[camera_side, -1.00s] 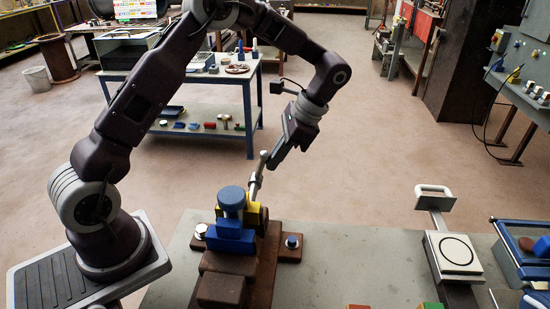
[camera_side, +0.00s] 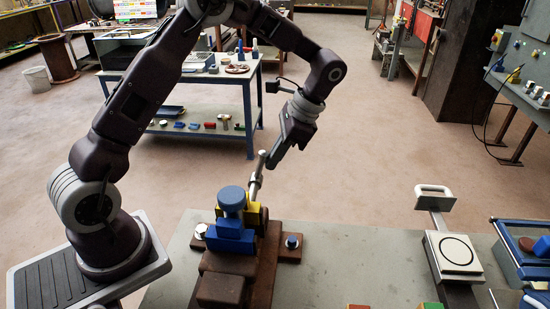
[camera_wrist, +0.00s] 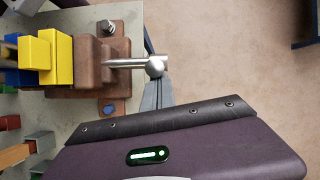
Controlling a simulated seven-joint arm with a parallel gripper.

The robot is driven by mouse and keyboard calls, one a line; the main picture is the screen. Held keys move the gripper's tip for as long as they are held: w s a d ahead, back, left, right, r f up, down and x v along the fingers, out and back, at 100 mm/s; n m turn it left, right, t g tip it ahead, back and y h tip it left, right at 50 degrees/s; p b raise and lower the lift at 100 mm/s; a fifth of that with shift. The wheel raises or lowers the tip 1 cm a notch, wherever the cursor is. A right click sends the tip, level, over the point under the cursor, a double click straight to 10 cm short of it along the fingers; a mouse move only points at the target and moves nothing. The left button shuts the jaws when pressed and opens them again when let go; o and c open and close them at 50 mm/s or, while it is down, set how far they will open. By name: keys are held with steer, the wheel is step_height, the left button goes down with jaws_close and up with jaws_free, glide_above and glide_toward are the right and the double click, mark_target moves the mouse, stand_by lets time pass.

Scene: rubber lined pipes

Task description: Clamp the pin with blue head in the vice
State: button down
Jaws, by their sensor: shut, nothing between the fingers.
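The pin's round blue head (camera_side: 232,198) stands upright at the top of the brown vice (camera_side: 222,289). It sits between the blue jaw block (camera_side: 231,238) and the yellow jaw block (camera_side: 252,211); its shank is hidden. The vice's silver handle (camera_side: 257,184) sticks up behind the yellow jaw. In the wrist view the handle (camera_wrist: 128,63) runs out from the vice to a rounded end. My gripper (camera_side: 271,165) is shut and empty, its tips close beside the handle's end. I cannot tell whether they touch it. The wrist view also shows the yellow jaw (camera_wrist: 62,57).
The vice stands on a grey bench (camera_side: 345,265), held by bolts. A white-handled device with a black ring (camera_side: 455,250) is to the right, with a blue bin (camera_side: 522,237) beyond it. Coloured blocks (camera_side: 430,305) lie at the front edge. Bench between vice and device is clear.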

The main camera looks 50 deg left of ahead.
mark_target(255, 175)
steer(key=shift+s+a, duration=0.1)
steer(key=shift+s+a+r+t+h, duration=0.45)
steer(key=shift+s+a+t+h, duration=0.2)
steer(key=shift+t+h, duration=0.25)
steer(key=shift+s+a+r+t+h, duration=0.15)
steer(key=shift+s+a+t+h, duration=0.75)
steer(key=shift+t+h, duration=0.3)
steer(key=shift+s+a+f, duration=0.3)
steer(key=shift+s+a, duration=0.3)
steer(key=shift+s+a+f, duration=0.25)
steer(key=shift+s+a, duration=0.3)
steer(key=shift+s+a+f, duration=0.3)
steer(key=shift+s+a, duration=0.3)
steer(key=shift+f, duration=0.1)
